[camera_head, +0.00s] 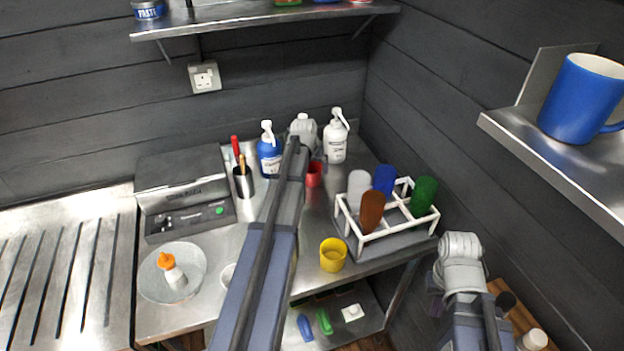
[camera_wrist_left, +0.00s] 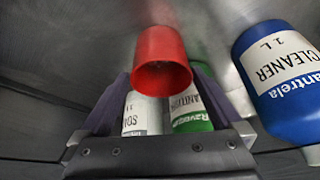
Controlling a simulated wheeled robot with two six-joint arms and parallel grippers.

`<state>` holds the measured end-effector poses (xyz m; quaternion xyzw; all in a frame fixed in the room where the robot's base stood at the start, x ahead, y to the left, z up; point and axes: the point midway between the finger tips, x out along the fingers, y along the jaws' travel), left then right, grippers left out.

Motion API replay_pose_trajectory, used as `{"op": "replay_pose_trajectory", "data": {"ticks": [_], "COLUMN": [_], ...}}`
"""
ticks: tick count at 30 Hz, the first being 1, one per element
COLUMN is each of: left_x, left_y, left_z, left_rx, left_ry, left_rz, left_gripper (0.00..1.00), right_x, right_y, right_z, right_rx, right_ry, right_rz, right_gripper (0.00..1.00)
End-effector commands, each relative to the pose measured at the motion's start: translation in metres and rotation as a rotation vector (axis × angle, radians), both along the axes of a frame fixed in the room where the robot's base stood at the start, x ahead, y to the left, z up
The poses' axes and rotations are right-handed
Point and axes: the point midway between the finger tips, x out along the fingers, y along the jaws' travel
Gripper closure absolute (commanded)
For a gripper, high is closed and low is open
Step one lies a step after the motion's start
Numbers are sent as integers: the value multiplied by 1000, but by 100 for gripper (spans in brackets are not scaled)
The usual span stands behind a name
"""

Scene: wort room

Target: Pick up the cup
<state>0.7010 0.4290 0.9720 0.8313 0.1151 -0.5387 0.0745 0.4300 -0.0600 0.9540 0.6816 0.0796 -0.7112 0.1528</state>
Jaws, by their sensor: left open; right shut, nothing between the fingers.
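A small red cup (camera_head: 314,174) stands upright on the steel table near the back. In the left wrist view the red cup (camera_wrist_left: 162,60) is large and central, and its open mouth shows. My left gripper (camera_wrist_left: 163,88) is open, with one finger on each side of the cup; I cannot tell whether they touch it. In the head view my left arm hides most of this gripper. A yellow cup (camera_head: 333,254) stands nearer the front edge. My right gripper (camera_head: 436,290) is partly visible at lower right, shut and empty, away from the cups.
A blue cleaner bottle (camera_head: 269,152) and a white pump bottle (camera_head: 335,138) stand close behind the red cup. A white rack (camera_head: 360,236) with coloured cups is to its right. A blue mug (camera_head: 580,100) is on the right shelf.

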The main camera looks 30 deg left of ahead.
Motion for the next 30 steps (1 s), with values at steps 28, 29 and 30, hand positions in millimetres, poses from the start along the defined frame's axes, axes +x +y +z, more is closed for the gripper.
{"op": "replay_pose_trajectory", "data": {"ticks": [28, 29, 30], "left_x": [14, 14, 14], "left_y": [6, 6, 6], "left_z": [-36, -36, -36], "left_rx": [0, 0, 0], "left_ry": [0, 0, 0], "left_rz": [0, 0, 0], "left_gripper": [42, 45, 50], "right_x": [0, 0, 0], "right_y": [0, 0, 0], "right_z": [-36, -36, -36], "right_rx": [0, 0, 0], "right_ry": [0, 0, 0], "right_rz": [0, 0, 0], "right_gripper": [100, 100, 100]}}
